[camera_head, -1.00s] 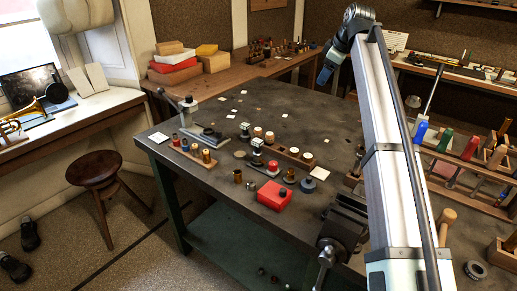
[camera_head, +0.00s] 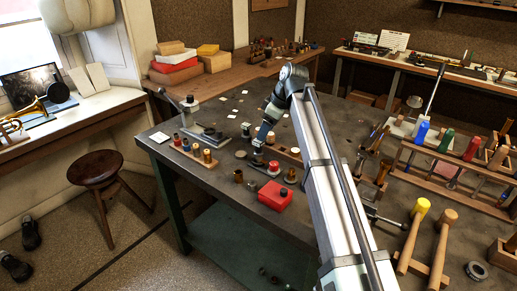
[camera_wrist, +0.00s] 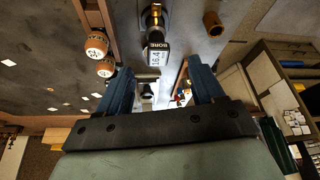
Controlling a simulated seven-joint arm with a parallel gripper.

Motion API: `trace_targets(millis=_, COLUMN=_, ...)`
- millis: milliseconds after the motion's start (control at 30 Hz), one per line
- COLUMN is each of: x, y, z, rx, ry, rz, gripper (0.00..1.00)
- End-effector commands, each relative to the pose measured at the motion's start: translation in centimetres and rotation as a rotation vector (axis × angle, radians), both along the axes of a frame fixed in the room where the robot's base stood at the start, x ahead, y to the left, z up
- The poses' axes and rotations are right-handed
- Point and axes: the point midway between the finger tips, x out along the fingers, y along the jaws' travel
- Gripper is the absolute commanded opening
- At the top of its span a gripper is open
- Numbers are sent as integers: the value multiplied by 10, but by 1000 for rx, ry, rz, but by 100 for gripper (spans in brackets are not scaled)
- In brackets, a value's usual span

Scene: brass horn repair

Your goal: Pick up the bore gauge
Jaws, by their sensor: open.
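The bore gauge (camera_wrist: 155,48) shows in the wrist view at top centre. My gripper (camera_wrist: 160,82) is open, with one blue finger on each side of the picture. The gauge lies ahead of and roughly centred between the fingers, and I see no contact. In the head view my gripper (camera_head: 258,160) points down over the middle of the dark bench, among small tools. It covers part of that area, so I cannot clearly pick out the gauge there.
A wooden rack with round-topped plugs (camera_wrist: 97,45) stands left of the gauge in the wrist view. A brass ring (camera_wrist: 213,24) is at right. In the head view a red box (camera_head: 274,196) sits close in front. Two mallets (camera_head: 413,235) stand at right.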

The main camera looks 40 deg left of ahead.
Motion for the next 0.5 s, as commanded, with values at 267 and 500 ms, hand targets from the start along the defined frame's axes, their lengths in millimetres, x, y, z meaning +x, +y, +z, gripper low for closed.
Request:
trace_targets(millis=267, x=-3, y=13, z=-32, rx=0, ry=-1, rz=0, gripper=67)
trace_targets(millis=500, x=-3, y=16, z=-39, rx=0, ry=-1, rz=0, gripper=67)
